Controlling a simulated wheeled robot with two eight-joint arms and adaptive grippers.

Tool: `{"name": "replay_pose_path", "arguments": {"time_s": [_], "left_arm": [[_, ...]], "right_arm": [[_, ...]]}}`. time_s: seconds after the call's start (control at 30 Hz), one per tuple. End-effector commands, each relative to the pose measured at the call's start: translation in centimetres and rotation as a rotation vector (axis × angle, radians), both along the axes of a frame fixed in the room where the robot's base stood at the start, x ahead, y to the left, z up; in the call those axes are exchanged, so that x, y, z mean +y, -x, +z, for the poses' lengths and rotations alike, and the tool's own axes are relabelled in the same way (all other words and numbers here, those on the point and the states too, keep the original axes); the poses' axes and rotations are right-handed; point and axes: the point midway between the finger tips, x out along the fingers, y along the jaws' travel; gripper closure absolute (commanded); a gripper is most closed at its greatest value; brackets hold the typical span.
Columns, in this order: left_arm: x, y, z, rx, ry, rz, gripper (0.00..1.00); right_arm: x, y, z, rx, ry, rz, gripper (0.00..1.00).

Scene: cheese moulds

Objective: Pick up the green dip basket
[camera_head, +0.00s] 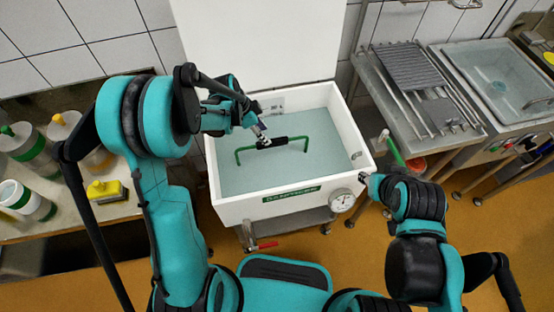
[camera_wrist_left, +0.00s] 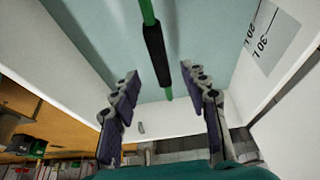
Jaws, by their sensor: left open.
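The green dip basket shows only as a green handle (camera_head: 240,151) with a black grip (camera_head: 285,141), standing up out of the pale liquid in a white tub (camera_head: 240,206). Its lower part is hidden. My left gripper (camera_head: 261,133) is over the tub, close to the left part of the black grip. In the left wrist view my left gripper (camera_wrist_left: 158,78) is open, and the black grip (camera_wrist_left: 156,54) shows between its spread fingers; I cannot tell whether they touch it. My right gripper (camera_head: 369,181) is outside the tub's front right corner; its jaws are unclear.
A dial gauge (camera_head: 342,200) sits on the tub's front. A white panel (camera_head: 260,40) stands behind the tub. A bench with bottles and a yellow-topped container (camera_head: 105,190) is at left. A steel table (camera_head: 440,120) and a sink (camera_head: 505,80) are at right.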

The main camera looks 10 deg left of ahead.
Motion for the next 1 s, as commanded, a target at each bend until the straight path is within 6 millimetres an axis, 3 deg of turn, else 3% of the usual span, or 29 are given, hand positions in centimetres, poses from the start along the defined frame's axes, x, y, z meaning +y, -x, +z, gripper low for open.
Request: {"name": "replay_pose_path", "arguments": {"time_s": [0.37, 0.6, 0.87, 1.0], "left_arm": [[-1.3, -0.6, -3.6, -0.001, 0.002, -0.011, 0.55], [-2.7, -1.1, -7.0, -0.002, 0.001, -0.010, 0.55], [-2.9, -1.2, -7.3, -0.001, 0.002, -0.009, 0.55], [-2.9, -1.2, -7.3, -0.001, 0.002, -0.009, 0.87]], "right_arm": [[0.0, 0.0, -1.5, 0.000, 0.000, 0.000, 0.64], [0.0, 0.0, -3.4, 0.000, 0.000, 0.000, 0.64], [0.0, 0.0, -3.3, 0.000, 0.000, 0.000, 0.64], [0.0, 0.0, -3.3, 0.000, 0.000, 0.000, 0.64]]}}
